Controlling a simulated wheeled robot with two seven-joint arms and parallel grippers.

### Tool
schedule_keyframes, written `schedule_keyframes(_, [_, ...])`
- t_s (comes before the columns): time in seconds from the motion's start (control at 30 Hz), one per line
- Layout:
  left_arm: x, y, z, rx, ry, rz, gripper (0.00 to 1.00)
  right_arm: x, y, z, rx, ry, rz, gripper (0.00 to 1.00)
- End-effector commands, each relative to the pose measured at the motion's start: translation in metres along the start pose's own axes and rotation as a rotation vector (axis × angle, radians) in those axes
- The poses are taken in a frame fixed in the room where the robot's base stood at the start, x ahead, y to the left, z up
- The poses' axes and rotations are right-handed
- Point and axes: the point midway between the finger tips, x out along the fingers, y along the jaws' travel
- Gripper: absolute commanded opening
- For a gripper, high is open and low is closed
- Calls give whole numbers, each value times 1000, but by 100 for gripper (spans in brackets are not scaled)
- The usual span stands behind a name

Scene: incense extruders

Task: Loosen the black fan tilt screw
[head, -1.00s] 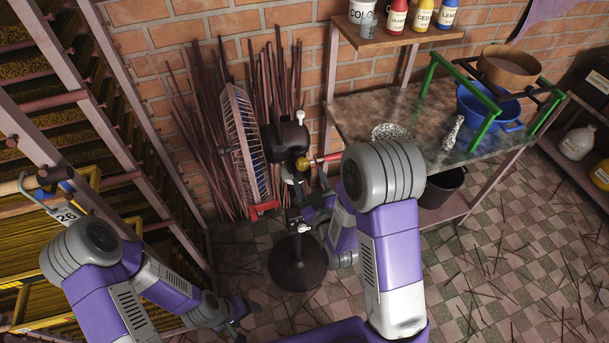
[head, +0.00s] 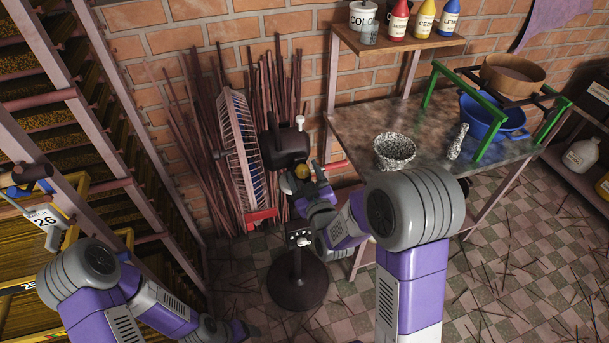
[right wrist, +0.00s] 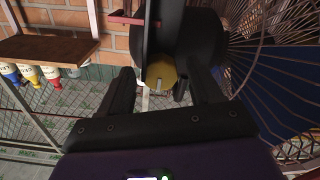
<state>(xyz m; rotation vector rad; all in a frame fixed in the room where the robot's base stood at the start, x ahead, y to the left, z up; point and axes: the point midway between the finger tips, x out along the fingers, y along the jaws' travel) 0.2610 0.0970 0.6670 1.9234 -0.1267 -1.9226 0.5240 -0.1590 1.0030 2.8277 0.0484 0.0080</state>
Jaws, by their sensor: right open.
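The black fan (head: 286,148) stands on a round dark base (head: 298,280), its cage (head: 242,160) facing left. A brass-coloured round knob (head: 301,171), which looks like the tilt screw, sits below the motor housing. My right gripper (head: 308,172) is open at the knob, its fingers partly overlapping it. In the right wrist view the knob (right wrist: 161,73) appears between the two open fingers of the gripper (right wrist: 163,85), just beyond their tips; I cannot tell if they touch. My left gripper (head: 238,331) is low at the bottom edge, its jaws unclear.
Thin sticks (head: 200,130) lean on the brick wall behind the fan. A table (head: 350,120) with a speckled bowl (head: 394,150), green frame and blue basin (head: 490,115) stands to the right. Racks (head: 60,110) fill the left. Loose sticks lie on the tiled floor.

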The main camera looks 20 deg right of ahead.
Motion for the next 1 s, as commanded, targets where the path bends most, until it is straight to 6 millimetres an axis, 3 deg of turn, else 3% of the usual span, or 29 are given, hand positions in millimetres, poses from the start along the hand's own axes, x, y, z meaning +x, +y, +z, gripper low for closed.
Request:
schedule_keyframes(0.07, [0,0,0,0,0,0,75,0,0,0,0,0,0,64])
schedule_keyframes(0.43, [0,0,0,0,0,0,75,0,0,0,0,0,0,9])
schedule_keyframes(0.77, [3,-1,0,0,0,0,75,0,-1,1,-47,1,-1,8])
schedule_keyframes(1.0, [11,-4,0,0,0,0,75,0,-2,1,-192,2,-1,8])
